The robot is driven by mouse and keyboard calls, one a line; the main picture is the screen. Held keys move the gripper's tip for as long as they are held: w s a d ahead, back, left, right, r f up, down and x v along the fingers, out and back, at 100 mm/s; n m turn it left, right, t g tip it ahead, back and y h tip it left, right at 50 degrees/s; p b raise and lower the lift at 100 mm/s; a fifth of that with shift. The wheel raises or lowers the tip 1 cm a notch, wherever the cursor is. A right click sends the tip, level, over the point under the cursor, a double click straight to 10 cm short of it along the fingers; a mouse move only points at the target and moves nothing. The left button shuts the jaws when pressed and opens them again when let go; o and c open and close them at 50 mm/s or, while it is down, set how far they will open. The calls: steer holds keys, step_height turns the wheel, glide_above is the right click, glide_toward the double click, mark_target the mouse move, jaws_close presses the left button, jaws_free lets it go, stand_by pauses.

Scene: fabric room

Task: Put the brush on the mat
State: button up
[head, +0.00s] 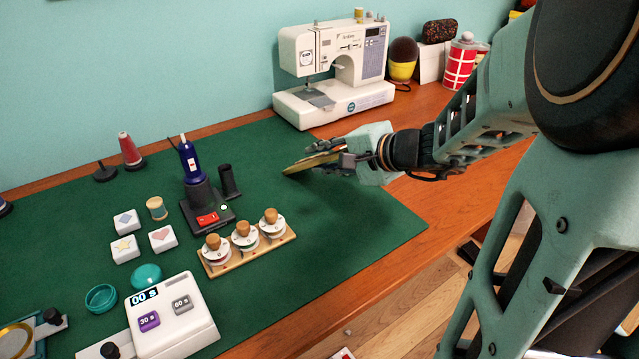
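The green mat (330,215) covers most of the table top. My gripper (335,159) is above the mat's back right part, in front of the sewing machine. It appears shut on a flat, tan, elongated thing that looks like the brush (306,162), which points left out of the fingers. The brush is slightly tilted, and its far end is hidden by the fingers. I cannot tell whether its lower tip touches the mat or hangs just above it.
A white sewing machine (335,75) stands behind my gripper. The mat's right part is clear.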

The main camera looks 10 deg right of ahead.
steer(key=p+v, duration=0.2)
steer(key=v, duration=0.4)
